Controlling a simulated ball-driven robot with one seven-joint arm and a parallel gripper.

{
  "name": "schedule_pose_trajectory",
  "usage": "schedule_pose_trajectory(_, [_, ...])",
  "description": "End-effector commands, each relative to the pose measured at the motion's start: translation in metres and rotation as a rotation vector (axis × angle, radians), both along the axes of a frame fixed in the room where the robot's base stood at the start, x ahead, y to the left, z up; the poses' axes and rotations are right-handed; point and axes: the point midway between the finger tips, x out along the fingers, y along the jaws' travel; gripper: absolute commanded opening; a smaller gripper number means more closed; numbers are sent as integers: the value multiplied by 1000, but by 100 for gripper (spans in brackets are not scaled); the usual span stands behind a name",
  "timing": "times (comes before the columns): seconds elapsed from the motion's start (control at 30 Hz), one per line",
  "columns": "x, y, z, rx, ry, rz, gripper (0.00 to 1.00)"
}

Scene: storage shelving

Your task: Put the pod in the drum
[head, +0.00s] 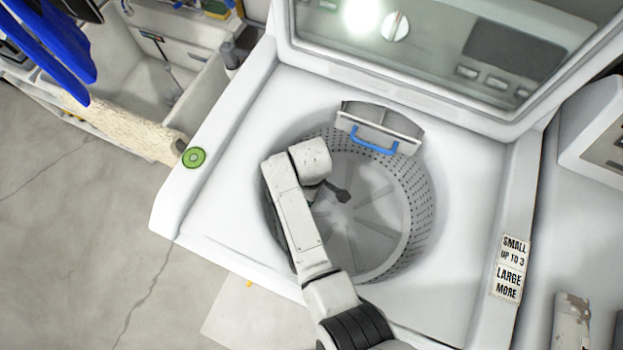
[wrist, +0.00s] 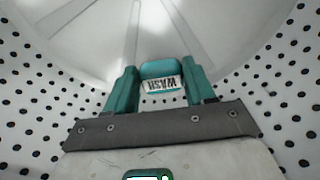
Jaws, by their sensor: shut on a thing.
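The pod (wrist: 160,77) is a small teal block with a white label reading "WASH". In the wrist view it sits between the two green fingers of my gripper (wrist: 158,88), which is shut on it. The drum (head: 365,235) is the round, perforated metal tub of a white top-loading washer in the head view. My arm reaches over its near rim and down into the opening. The wrist view shows the drum's white wall with dark holes (wrist: 35,95) on both sides and its pale ribbed floor beyond the pod. In the head view the fingers and pod are hidden behind my wrist.
The washer's lid (head: 440,60) stands open at the back. A dispenser with a blue handle (head: 374,141) is at the drum's back rim. A green disc (head: 194,157) lies on the washer's left edge. A sink (head: 160,80) is at left; a sign (head: 510,268) is at right.

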Motion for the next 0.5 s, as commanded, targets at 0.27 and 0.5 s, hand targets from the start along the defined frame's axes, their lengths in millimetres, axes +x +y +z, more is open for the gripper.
schedule_pose_trajectory(0.27, [0, 0, -8, -1, 0, 0, 25])
schedule_pose_trajectory(0.5, [0, 0, -12, -1, 0, -1, 25])
